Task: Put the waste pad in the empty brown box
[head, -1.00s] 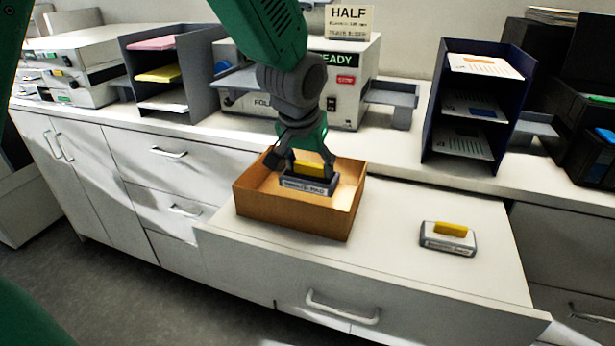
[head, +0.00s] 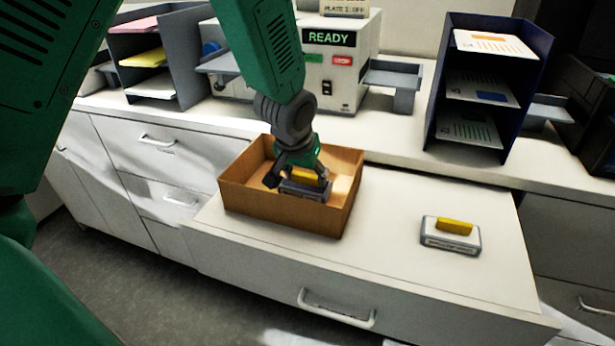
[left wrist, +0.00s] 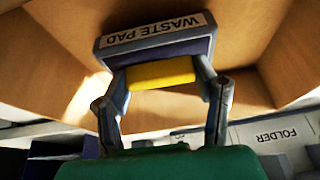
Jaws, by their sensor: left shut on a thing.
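The waste pad (head: 305,189) is a dark grey block with a yellow grip and a white label. In the left wrist view its label (left wrist: 155,33) reads "WASTE PAD". My left gripper (head: 298,176) is shut on its yellow grip (left wrist: 160,73), a finger at each end. The brown box (head: 290,214) stands open on the pulled-out white surface. The pad is inside the box's walls, near the front wall; whether it touches the floor I cannot tell. Nothing else shows in the box. My right gripper is not in view.
A second pad (head: 451,236), light grey with a yellow grip, lies right of the box. Behind stand a machine (head: 340,65) reading "READY", a dark blue paper rack (head: 485,90) and a grey paper rack (head: 155,60). The surface between box and second pad is clear.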

